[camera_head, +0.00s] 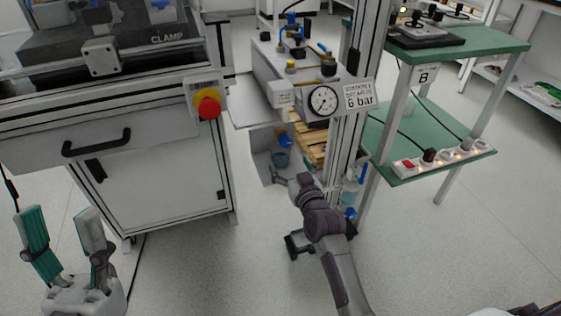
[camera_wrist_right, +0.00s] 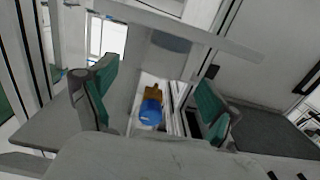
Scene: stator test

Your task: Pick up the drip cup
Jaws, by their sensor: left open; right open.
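A blue cup (camera_head: 281,158), which looks like the drip cup, is low inside the grey cabinet space under the bench, just below a bright blue part (camera_head: 284,141). My right arm reaches down toward that space. My right gripper (camera_head: 279,179) is small and partly hidden there, near the cup but apparently apart from it. In the right wrist view my right gripper (camera_wrist_right: 157,80) is open and empty, with a blue part (camera_wrist_right: 150,111) with a brass top showing beyond its fingers. I cannot tell whether the grey-blue oval (camera_wrist_right: 170,42) is the cup. My left gripper (camera_head: 62,222) is open and empty.
A post with a pressure gauge (camera_head: 323,101) stands close to my right arm. A wooden pallet (camera_head: 309,142) is behind it. A white cabinet (camera_head: 160,175) with a red stop button (camera_head: 208,106) stands left, and a green shelf (camera_head: 440,135) right.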

